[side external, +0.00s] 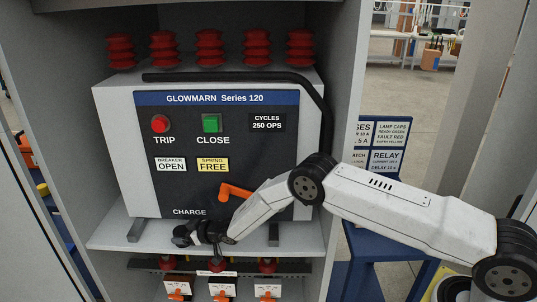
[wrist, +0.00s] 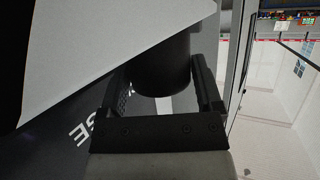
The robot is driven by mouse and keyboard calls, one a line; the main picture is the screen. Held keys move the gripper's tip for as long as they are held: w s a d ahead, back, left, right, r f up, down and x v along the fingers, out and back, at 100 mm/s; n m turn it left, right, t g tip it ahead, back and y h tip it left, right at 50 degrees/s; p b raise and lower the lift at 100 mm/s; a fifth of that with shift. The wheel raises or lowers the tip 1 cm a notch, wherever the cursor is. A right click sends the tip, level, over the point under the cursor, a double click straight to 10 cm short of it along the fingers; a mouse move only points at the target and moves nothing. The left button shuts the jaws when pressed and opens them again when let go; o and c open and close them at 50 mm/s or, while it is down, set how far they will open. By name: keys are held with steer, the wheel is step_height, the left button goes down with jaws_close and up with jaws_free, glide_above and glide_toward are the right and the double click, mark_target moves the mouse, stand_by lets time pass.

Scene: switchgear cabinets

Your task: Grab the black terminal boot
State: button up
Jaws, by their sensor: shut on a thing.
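The black terminal boot (wrist: 163,65) is a dark, round, cylinder-like piece between the two fingers of my gripper (wrist: 162,88) in the wrist view. The fingers are closed on its sides. In the side external view my gripper (side external: 193,235) is low in front of the breaker, at the shelf's front edge. There the boot is hard to tell apart from the dark gripper parts.
The breaker panel (side external: 215,125) with an orange handle (side external: 234,190) stands just behind my arm. Red insulators (side external: 209,48) line its top. The grey shelf (side external: 110,236) runs beneath it. Below are red-topped terminals (side external: 217,264) with orange tags. Cabinet walls (side external: 347,110) flank the space.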

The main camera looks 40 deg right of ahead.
steer(key=shift+r, duration=0.1)
steer(key=shift+r, duration=0.7)
steer(key=s+d+r, duration=0.2)
steer(key=s+r, duration=0.8)
steer(key=s, duration=0.1)
steer(key=shift+s+d+r, duration=0.25)
steer(key=shift+s+r, duration=0.05)
steer(key=shift+s, duration=0.05)
steer(key=shift+a+v, duration=0.2)
steer(key=shift+v, duration=0.9)
steer(key=shift+s, duration=0.15)
